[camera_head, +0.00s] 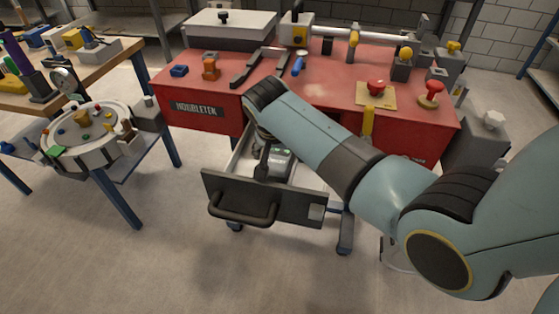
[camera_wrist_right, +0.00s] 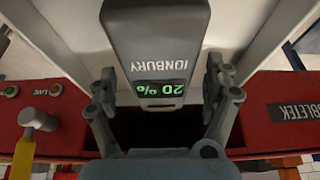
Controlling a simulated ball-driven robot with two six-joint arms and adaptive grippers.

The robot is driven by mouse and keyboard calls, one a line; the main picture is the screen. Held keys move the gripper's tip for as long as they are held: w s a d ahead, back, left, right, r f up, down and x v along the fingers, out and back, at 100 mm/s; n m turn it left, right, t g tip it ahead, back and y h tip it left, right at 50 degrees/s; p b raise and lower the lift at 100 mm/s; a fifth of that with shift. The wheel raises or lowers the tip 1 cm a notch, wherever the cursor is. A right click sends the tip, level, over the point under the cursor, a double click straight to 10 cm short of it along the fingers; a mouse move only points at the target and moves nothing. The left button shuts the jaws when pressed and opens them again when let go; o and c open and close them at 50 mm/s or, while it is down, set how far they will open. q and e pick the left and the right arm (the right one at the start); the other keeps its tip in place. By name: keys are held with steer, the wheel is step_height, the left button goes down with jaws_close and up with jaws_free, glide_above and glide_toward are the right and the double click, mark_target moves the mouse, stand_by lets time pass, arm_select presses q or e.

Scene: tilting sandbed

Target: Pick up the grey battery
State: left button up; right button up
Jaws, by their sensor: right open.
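The grey battery (camera_wrist_right: 157,45) lies in the open drawer (camera_head: 308,209) of the red bench. In the right wrist view its label reads IONBURY, upside down, with a green 20% display. In the head view the battery (camera_head: 280,163) shows partly behind my right arm. My right gripper (camera_wrist_right: 160,92) is open, with one finger at each side of the battery's near end. In the head view my right gripper (camera_head: 264,165) reaches down into the drawer from above. I cannot tell whether the fingers touch the battery. My left gripper is not in view.
The red bench (camera_head: 200,117) carries a grey-lidded box (camera_head: 230,27), a red mushroom button (camera_head: 376,87) and several tools. A yellow handle (camera_head: 367,124) hangs at its front. A round sandbed (camera_head: 85,132) stands at the left. The floor before the drawer is clear.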

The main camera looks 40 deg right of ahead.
steer(key=shift+c, duration=0.4)
steer(key=c, duration=1.6)
steer(key=shift+r, duration=0.15)
jaws_close()
